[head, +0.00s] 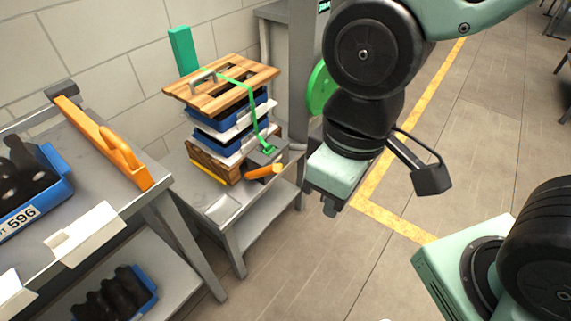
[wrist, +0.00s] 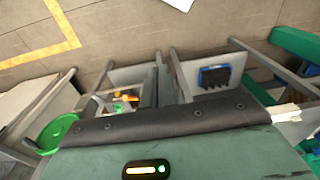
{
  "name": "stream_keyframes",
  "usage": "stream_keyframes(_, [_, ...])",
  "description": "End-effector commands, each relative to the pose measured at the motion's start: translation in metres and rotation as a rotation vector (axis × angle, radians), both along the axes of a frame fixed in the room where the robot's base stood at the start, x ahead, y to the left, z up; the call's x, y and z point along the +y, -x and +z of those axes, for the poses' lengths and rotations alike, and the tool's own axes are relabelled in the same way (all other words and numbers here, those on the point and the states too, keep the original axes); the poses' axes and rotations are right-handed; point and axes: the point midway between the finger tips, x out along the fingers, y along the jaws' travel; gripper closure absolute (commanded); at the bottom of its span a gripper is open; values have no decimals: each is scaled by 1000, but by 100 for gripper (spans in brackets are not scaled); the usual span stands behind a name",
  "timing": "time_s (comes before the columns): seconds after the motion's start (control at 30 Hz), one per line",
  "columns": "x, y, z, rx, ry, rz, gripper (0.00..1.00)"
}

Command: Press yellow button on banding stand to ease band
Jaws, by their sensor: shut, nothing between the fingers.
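The banding stand (head: 262,215) is a grey metal table left of my gripper in the head view. On it stands a stack of blue and white trays under a wooden lid (head: 235,84) with a metal handle. A green band (head: 257,112) runs over the lid and down the front to a dark tool with an orange handle (head: 264,171). The orange handle shows small in the wrist view (wrist: 126,98). I cannot make out a distinct yellow button. My gripper (head: 329,208) is shut and empty, in the air right of the stand, apart from it.
A green reel (head: 319,88) is mounted behind the stand. A workbench (head: 88,148) at the left holds an orange bar (head: 105,143) and a blue bin (head: 48,200) of dark bottles. Another blue bin (head: 128,290) sits on its lower shelf. Open floor (head: 300,275) lies in front.

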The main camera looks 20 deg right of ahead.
Motion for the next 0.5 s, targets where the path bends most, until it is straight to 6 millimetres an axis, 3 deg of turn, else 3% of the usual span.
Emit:
stream_keyframes(0.17, [0,0,-1,3,0,-2,100])
stream_keyframes(0.27, [0,0,-11,44,-4,-38,100])
stream_keyframes(0.37, [2,-1,-36,156,-20,-139,100])
stream_keyframes(0.5, [12,-7,-86,422,-93,-384,100])
